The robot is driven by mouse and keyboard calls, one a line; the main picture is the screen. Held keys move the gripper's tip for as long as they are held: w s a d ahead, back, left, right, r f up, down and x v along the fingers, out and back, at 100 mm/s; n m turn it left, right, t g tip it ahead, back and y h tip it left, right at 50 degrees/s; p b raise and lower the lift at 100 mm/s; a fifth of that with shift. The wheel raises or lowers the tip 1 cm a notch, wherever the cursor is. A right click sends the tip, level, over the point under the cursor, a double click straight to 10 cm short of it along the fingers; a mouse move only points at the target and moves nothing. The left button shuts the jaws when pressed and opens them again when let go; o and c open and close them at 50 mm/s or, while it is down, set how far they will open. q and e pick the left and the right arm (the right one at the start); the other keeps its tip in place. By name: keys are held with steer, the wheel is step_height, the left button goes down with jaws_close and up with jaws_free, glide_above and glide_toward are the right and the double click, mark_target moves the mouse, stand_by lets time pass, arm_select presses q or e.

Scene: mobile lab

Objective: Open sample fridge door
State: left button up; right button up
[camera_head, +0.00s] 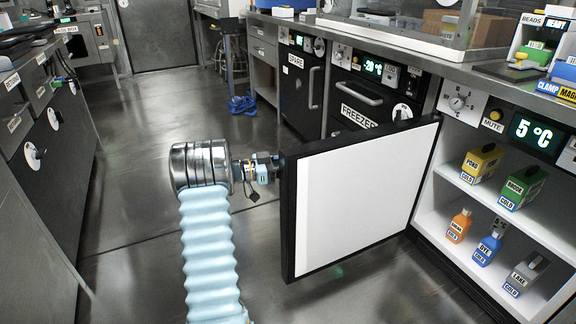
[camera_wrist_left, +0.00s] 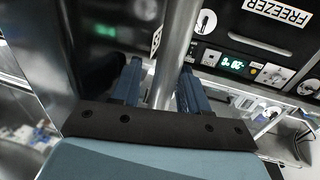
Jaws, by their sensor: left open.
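The sample fridge door (camera_head: 365,195) stands swung wide open, its white inner panel with black edge facing me. The fridge interior (camera_head: 440,200) is exposed, with bottles and boxes on two shelves under a 5 °C display (camera_head: 537,133). My left gripper (camera_head: 265,168) is at the outer side of the door, its fingertips hidden behind the door edge. In the left wrist view, its two blue fingers (camera_wrist_left: 160,88) are open, one on each side of a metal bar, the door handle (camera_wrist_left: 177,50). Contact cannot be told. My right gripper is not in view.
Dark cabinets (camera_head: 48,140) line the left side. The floor (camera_head: 125,190) between is clear, with a blue coil (camera_head: 242,104) near a stool farther back.

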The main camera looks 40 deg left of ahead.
arm_select(q)
steer(key=shift+s+a, duration=0.15)
steer(key=v, duration=1.3)
steer(key=shift+s+p, duration=0.35)
steer(key=shift+p, duration=0.1)
steer(key=shift+a+f, duration=0.1)
